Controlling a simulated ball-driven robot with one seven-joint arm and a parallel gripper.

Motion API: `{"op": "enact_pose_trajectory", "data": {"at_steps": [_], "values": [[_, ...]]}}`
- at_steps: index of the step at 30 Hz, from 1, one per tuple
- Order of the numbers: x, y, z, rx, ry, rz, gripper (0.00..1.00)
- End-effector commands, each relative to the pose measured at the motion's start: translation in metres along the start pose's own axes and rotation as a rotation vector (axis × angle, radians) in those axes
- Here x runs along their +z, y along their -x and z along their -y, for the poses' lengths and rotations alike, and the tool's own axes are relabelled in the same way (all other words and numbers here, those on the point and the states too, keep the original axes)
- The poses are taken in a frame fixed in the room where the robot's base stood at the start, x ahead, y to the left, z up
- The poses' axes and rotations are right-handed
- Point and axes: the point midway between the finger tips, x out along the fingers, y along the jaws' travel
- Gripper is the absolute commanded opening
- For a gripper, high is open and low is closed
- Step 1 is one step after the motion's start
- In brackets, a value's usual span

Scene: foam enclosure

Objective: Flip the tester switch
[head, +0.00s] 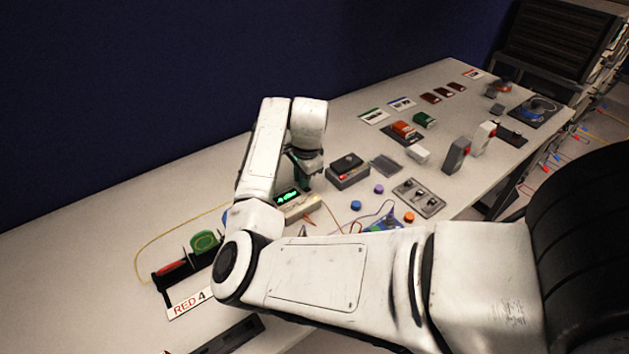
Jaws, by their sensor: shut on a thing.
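A cream tester box (299,209) with a lit green display stands on the table near the middle of the head view. My gripper (304,185) points down right at the tester's back edge, beside the display. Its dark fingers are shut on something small. My wrist and fingers hide that thing, and I cannot make out whether it is the switch. The tester's switch cannot be picked out, nor its position. Thin leads run from the tester's right end.
A dark box with a red button (347,172) stands close right of my gripper. A grey panel with several knobs (418,197) lies farther right. A black caddy (170,280) with a green roll is at left. Blue (356,205) and purple (378,188) caps lie loose.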

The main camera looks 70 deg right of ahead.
Motion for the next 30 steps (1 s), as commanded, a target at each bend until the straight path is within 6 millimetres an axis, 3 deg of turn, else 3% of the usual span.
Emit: {"op": "enact_pose_trajectory", "data": {"at_steps": [1, 4, 30], "values": [[-0.003, -0.014, -0.005, 0.005, -0.003, 0.004, 0.0], [-0.003, -0.015, -0.005, 0.004, -0.002, 0.005, 0.0], [-0.003, -0.006, -0.02, 0.009, 0.0, 0.006, 0.0]]}}
